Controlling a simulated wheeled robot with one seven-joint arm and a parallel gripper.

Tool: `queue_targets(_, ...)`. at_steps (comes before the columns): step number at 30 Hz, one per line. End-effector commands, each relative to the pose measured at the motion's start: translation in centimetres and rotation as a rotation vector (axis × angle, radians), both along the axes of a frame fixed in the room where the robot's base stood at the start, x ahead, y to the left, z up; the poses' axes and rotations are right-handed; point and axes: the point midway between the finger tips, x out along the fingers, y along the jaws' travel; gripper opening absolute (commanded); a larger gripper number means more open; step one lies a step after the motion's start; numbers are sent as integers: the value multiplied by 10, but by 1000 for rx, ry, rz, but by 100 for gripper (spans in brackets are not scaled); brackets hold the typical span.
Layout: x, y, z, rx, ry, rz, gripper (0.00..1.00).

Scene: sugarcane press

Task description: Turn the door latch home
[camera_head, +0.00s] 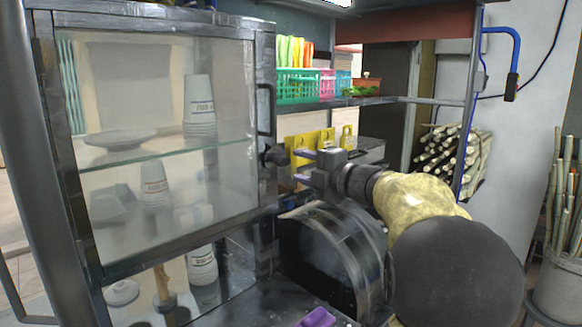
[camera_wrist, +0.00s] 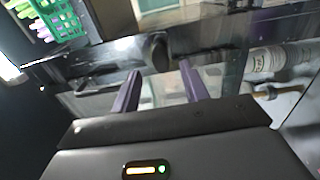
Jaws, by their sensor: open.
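The glass cabinet door (camera_head: 110,165) fills the left of the head view and looks closed against its frame. Its dark latch knob (camera_head: 273,155) sits on the right edge of the frame, below the dark pull handle (camera_head: 264,110). My gripper (camera_head: 298,166) is open, with its two purple fingers pointing left toward the latch, just right of it. In the wrist view, the dark rounded latch (camera_wrist: 155,52) shows just beyond and between the fingertips of my gripper (camera_wrist: 157,70). I cannot tell whether a finger touches it. The exact angle of the latch is unclear.
Stacked paper cups (camera_head: 200,108) stand behind the glass. A dark round press housing (camera_head: 330,255) lies below my gripper. A shelf with a green basket (camera_head: 297,87) is behind. Cane bundles (camera_head: 450,160) are at right. A purple object (camera_head: 317,318) lies at the bottom.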

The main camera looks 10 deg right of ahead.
Motion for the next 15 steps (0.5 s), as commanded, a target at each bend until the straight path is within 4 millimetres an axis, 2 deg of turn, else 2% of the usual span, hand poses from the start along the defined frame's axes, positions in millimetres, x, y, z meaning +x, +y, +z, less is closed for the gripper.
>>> queue_targets(15, -85, -58, 0, 0, -1, -5, 45)
